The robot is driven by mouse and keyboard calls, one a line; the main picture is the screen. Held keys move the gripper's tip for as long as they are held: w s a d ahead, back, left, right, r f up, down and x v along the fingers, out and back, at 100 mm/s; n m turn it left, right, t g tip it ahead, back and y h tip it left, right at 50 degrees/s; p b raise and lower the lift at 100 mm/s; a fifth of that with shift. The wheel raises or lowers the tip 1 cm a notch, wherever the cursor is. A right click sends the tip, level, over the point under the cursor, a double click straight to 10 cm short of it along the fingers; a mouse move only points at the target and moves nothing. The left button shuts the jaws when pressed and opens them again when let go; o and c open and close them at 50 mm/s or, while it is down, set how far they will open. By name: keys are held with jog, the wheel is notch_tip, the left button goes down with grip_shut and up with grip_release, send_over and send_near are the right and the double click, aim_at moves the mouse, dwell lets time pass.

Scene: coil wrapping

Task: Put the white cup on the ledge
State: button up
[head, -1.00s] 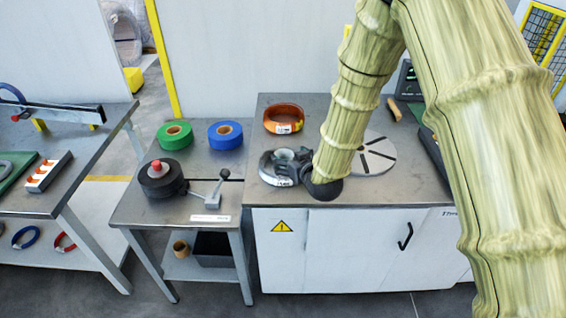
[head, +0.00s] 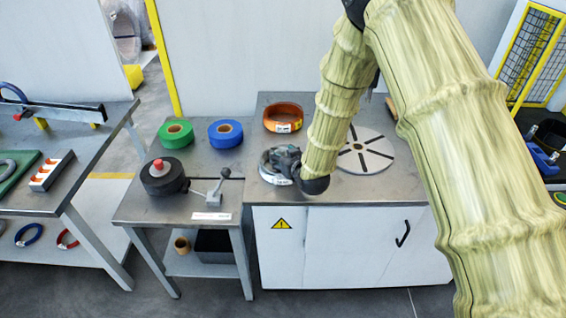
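My gripper (head: 285,160) is dark and sits low over a pale coil (head: 276,179) on the metal top of the white cabinet (head: 375,187), at its front left. My wrist and arm hide part of this spot, and I cannot tell whether the fingers are open or shut. I cannot make out a white cup; the gripper may hide it. No part is clearly recognisable as a ledge.
An orange coil (head: 283,117) stands behind the gripper and a slotted grey disc (head: 366,151) to its right. The lower table at left holds green tape (head: 176,134), blue tape (head: 225,133), a black roll (head: 163,177) and a lever (head: 217,190).

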jog(key=c, duration=0.3)
